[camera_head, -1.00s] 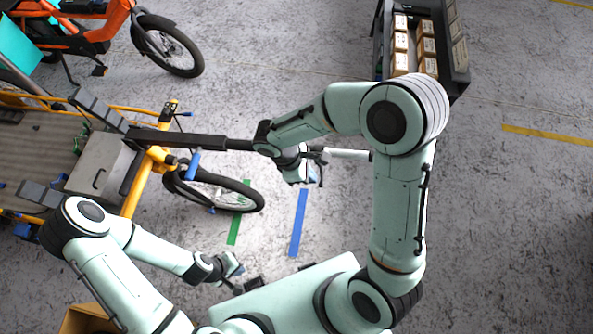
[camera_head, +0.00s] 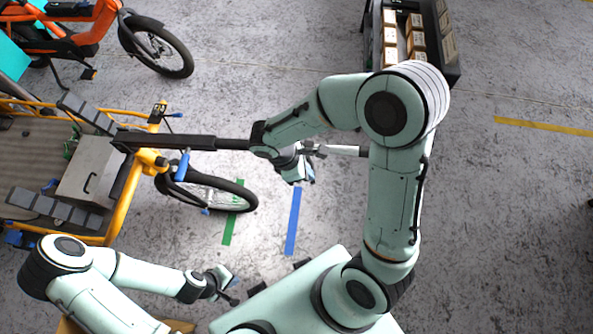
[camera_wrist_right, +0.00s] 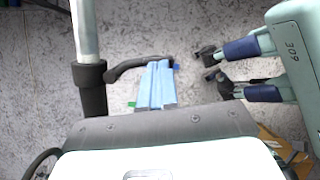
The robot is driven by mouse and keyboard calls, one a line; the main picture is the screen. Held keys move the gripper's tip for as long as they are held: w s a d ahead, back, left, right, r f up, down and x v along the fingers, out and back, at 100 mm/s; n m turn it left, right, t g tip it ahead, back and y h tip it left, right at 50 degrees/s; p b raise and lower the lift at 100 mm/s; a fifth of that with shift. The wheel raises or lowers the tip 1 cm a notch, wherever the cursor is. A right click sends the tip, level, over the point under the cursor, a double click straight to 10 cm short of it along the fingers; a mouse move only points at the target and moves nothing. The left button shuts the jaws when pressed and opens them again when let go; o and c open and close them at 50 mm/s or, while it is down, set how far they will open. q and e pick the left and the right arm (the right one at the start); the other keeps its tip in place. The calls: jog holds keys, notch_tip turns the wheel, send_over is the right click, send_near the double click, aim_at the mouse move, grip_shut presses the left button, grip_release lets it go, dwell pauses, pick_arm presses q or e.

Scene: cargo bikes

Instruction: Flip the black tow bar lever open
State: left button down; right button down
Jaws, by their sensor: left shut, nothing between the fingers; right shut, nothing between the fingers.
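The tow bar (camera_head: 190,141) runs from the yellow bike toward the right, black then silver. In the right wrist view, its pale tube (camera_wrist_right: 86,30) enters a black clamp (camera_wrist_right: 91,88) at the left. My left gripper (camera_head: 231,290) is shut and empty, low and left of my base.
The yellow cargo bike (camera_head: 125,205) with a grey box (camera_head: 92,165) stands at left. Its front wheel (camera_head: 235,195) is near the bar. An orange bike (camera_head: 95,35) and a black rack of cartons (camera_head: 450,70) are behind.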

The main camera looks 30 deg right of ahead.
jog(key=shift+s+d, duration=0.15)
jog(key=shift+d, duration=0.1)
jog(key=shift+a, duration=0.1)
